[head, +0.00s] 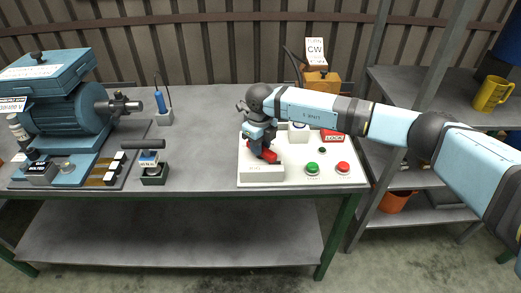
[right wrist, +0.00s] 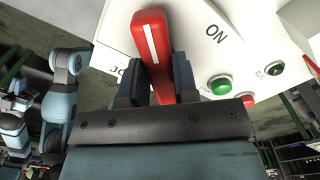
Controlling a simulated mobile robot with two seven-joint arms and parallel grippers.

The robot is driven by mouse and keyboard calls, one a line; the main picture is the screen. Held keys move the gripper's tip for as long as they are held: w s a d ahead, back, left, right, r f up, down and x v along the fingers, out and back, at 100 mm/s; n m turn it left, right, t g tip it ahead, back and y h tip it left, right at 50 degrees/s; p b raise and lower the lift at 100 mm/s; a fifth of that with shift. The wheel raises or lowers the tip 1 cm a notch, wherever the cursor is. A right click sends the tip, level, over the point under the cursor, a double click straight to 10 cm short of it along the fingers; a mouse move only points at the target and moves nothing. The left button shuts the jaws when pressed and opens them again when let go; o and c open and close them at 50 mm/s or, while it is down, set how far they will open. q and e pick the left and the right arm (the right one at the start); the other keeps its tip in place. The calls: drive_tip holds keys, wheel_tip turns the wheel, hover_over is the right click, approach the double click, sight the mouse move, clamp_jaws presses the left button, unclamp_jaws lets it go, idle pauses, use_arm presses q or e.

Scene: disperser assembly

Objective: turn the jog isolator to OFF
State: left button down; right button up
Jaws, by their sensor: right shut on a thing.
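The jog isolator is a red handle with a white line (right wrist: 152,45) on a white panel, and my right gripper (right wrist: 157,85) is shut around it in the right wrist view. The word ON shows on the panel to the right of the handle, and the white line points up and slightly left in that view. In the head view the red handle (head: 269,155) shows beneath my right gripper (head: 262,142), at the left part of the white control panel (head: 300,181). The OFF mark is not visible. My left gripper is not in the head view.
A green button (head: 313,168), a red button (head: 343,168) and a red LOCK tag (head: 334,136) are on the panel's right side. A blue motor (head: 60,105) stands at the bench's left. The bench middle (head: 205,150) is clear.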

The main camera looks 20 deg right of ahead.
drive_tip(key=n+b, duration=0.1)
drive_tip(key=n, duration=0.2)
drive_tip(key=shift+f+b, duration=0.1)
drive_tip(key=shift+b, duration=0.3)
drive_tip(key=n+b, duration=0.1)
drive_tip(key=n, duration=0.1)
drive_tip(key=shift+n, duration=0.3)
drive_tip(key=shift+s+n+b, duration=0.1)
drive_tip(key=shift+n+b, duration=0.7)
drive_tip(key=shift+n, duration=0.2)
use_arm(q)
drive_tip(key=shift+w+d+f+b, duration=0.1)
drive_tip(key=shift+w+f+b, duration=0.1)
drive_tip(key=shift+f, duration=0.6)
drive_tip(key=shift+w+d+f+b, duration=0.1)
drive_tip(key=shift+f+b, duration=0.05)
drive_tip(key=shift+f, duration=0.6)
use_arm(e)
drive_tip(key=shift+a+n, duration=0.1)
drive_tip(key=shift+n, duration=0.6)
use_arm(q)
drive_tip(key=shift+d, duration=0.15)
use_arm(e)
drive_tip(key=shift+r, duration=0.2)
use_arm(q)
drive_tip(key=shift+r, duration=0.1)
use_arm(e)
drive_tip(key=o, duration=0.9)
